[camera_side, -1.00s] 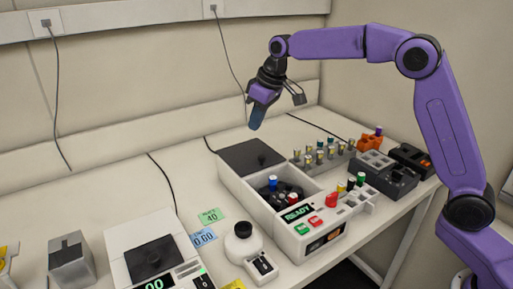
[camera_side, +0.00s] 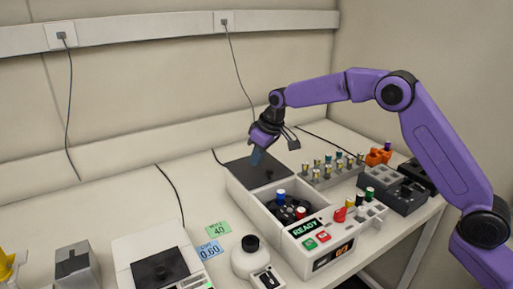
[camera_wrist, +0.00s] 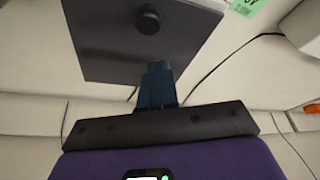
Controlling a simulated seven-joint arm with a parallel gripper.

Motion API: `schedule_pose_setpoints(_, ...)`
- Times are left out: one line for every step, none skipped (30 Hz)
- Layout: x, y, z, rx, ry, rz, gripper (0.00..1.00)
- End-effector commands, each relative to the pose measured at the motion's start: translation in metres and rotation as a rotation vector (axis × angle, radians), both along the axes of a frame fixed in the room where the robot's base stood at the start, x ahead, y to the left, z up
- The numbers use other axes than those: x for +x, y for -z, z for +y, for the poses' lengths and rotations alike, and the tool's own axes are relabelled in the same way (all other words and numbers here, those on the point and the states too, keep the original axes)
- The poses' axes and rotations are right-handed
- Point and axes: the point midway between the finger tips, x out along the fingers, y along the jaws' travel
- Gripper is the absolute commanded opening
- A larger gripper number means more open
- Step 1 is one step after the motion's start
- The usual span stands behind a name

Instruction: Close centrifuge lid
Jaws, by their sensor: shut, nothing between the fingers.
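The centrifuge (camera_side: 272,220) is a white box with a READY display on its front. Its dark flat lid (camera_side: 238,170) lies back over the rear part, leaving the front chamber open. The rotor (camera_side: 289,212) shows in the chamber, with a blue-capped and a red-capped tube in it. A small black knob (camera_side: 269,173) stands on the lid. My gripper (camera_side: 257,161) is shut and empty, pointing down over the back part of the lid, behind the knob. In the wrist view the shut fingers (camera_wrist: 157,84) show near the lid's edge, with the knob (camera_wrist: 147,19) beyond them; contact cannot be told.
Right of the centrifuge are a rack of vials (camera_side: 330,168), a small white rack (camera_side: 368,212) with coloured caps, a dark block (camera_side: 392,190) and an orange holder (camera_side: 378,156). A white device with a black knob (camera_side: 250,243) stands at front left.

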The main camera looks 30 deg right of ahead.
Motion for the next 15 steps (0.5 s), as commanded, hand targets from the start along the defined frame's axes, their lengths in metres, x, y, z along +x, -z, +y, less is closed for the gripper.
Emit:
schedule_pose_setpoints(-0.006, 0.001, -0.003, 0.0, 0.0, 0.001, 0.0)
schedule_pose_setpoints(-0.008, 0.002, -0.004, -0.001, -0.001, 0.002, 0.0)
schedule_pose_setpoints(-0.011, 0.003, -0.006, -0.001, 0.0, 0.002, 0.0)
schedule_pose_setpoints(-0.013, 0.003, -0.007, 0.0, 0.0, 0.001, 0.0)
schedule_pose_setpoints(-0.015, 0.003, -0.007, -0.001, -0.001, 0.001, 0.0)
schedule_pose_setpoints(-0.018, 0.004, -0.009, 0.0, 0.0, 0.001, 0.0)
schedule_pose_setpoints(-0.019, 0.004, -0.01, -0.001, 0.0, 0.002, 0.0)
schedule_pose_setpoints(-0.02, 0.005, -0.01, -0.001, 0.0, 0.003, 0.0)
schedule_pose_setpoints(-0.022, 0.005, -0.011, -0.001, -0.001, 0.002, 0.0)
schedule_pose_setpoints(-0.022, 0.005, -0.011, -0.001, -0.001, 0.001, 0.0)
schedule_pose_setpoints(-0.023, 0.005, -0.011, -0.001, -0.001, 0.001, 0.0)
schedule_pose_setpoints(-0.024, 0.005, -0.011, -0.001, -0.001, 0.001, 0.0)
schedule_pose_setpoints(-0.024, 0.005, -0.011, -0.001, -0.001, 0.001, 0.0)
schedule_pose_setpoints(-0.024, 0.005, -0.012, -0.001, -0.001, 0.001, 0.0)
schedule_pose_setpoints(-0.024, 0.005, -0.012, 0.0, 0.0, 0.001, 0.0)
